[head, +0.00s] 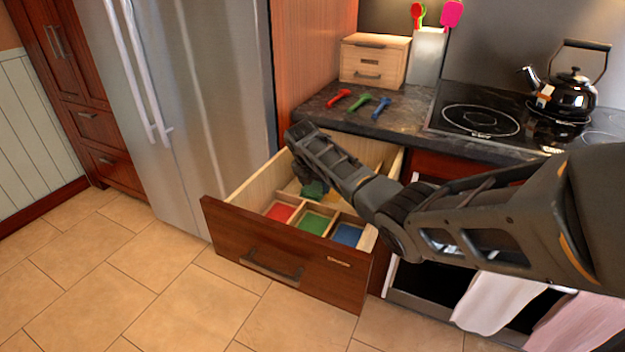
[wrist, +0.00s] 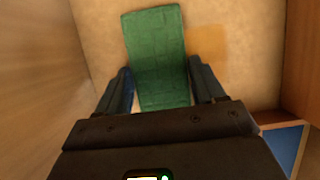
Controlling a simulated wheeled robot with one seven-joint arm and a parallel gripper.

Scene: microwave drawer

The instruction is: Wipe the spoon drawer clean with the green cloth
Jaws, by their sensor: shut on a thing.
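The spoon drawer (head: 283,248) is pulled open below the counter. Its front part has red (head: 281,212), green (head: 313,222) and blue (head: 347,234) compartments; its back part is an open wooden floor. My gripper (wrist: 160,88) is inside the back part of the drawer, shut on the green cloth (wrist: 157,45). The cloth extends forward from between the fingers over the drawer floor; I cannot tell how firmly it touches. A yellowish-brown stain (wrist: 208,43) lies on the floor just right of the cloth in the wrist view. The cloth shows partly behind my arm in the head view (head: 313,189).
Red (head: 339,98), green (head: 361,104) and blue (head: 381,108) spoons lie on the counter. A small wooden box (head: 374,60), a utensil holder (head: 428,56) and a black kettle (head: 571,97) stand behind. The drawer's side walls closely flank my gripper. The fridge stands left.

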